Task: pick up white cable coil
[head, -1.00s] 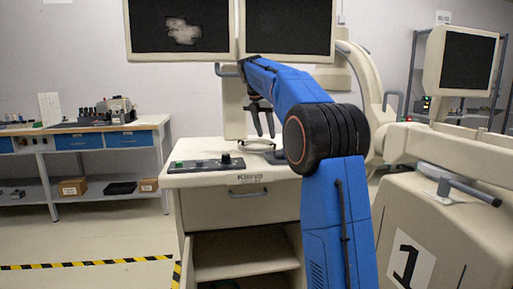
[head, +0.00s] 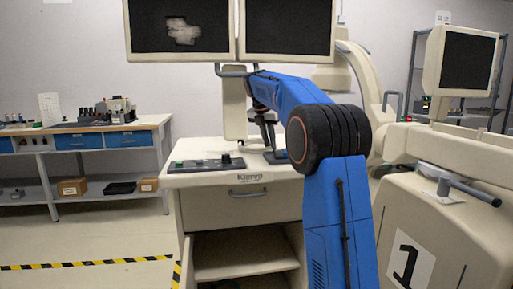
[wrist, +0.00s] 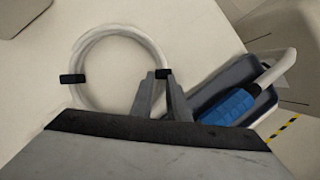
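The white cable coil (wrist: 82,72) lies flat on the pale cart top in the wrist view. It is a round loop with a black tie on its left and another on its right. My gripper (wrist: 161,76) is over the coil's right side, its two grey fingers apart and pointing down at the right tie. Whether the fingertips touch the coil or hang above it I cannot tell. In the head view my gripper (head: 268,147) is low over the cart top, and I cannot make out the coil there.
A dark tray (wrist: 262,73) with a blue-ended white-cabled tool (wrist: 228,106) lies right of the coil, close to my fingers. A control panel (head: 205,165) sits on the cart's (head: 240,207) left part. Two monitors (head: 288,27) hang above. Another machine (head: 440,225) stands to the right.

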